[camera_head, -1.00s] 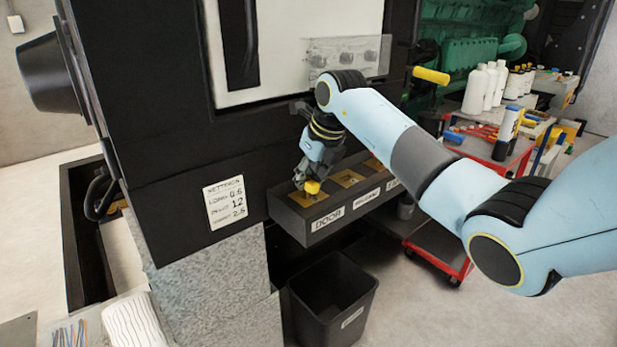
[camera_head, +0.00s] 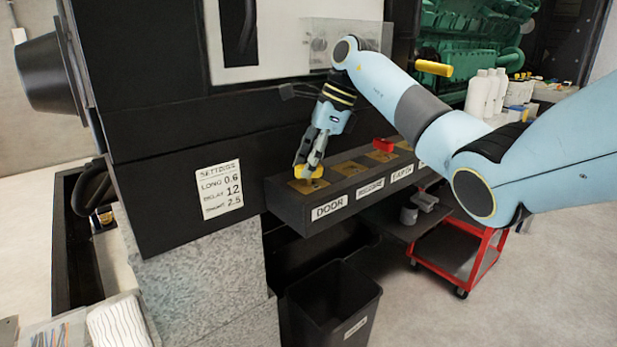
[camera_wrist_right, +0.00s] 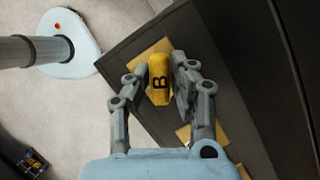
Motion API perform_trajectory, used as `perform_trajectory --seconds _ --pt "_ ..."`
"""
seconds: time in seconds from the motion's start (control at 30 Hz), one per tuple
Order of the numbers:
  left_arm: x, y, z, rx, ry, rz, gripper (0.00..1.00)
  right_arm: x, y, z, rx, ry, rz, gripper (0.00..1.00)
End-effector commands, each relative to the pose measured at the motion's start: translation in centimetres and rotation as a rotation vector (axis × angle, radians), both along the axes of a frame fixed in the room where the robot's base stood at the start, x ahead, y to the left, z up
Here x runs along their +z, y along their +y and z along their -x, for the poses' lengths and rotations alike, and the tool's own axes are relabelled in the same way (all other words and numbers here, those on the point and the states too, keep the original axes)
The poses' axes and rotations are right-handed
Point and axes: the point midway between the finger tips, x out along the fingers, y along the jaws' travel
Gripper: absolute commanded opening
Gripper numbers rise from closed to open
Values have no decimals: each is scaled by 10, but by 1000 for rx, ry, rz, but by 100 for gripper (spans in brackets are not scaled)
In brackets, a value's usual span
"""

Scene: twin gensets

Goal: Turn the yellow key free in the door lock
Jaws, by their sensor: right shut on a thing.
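The yellow key (camera_head: 308,171) stands at the brass plate of the lock marked DOOR, the leftmost on the dark lock box (camera_head: 292,207). The key's shaft and the lock slot are hidden. My left gripper is in neither view.
A red key (camera_head: 383,145) stands in a lock further right on the box. A yellow handle (camera_head: 433,68) sticks out behind my arm. A settings label (camera_head: 220,189) is on the dark cabinet. A black bin (camera_head: 331,295) stands below, and a red cart (camera_head: 462,255) is at right.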

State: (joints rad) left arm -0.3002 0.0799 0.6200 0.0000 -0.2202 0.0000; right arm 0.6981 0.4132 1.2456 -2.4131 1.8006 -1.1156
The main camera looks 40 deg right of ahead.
Motion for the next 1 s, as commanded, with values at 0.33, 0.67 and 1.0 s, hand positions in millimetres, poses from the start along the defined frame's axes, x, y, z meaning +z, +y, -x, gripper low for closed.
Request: perform_trajectory --seconds 0.33,0.67,1.0 --pt "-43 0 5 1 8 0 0 -5 0 -1 299 0 -1 0" --pt "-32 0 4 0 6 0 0 2 0 0 582 3 -1 0" --pt "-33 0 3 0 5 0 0 -1 0 1 590 1 0 24"
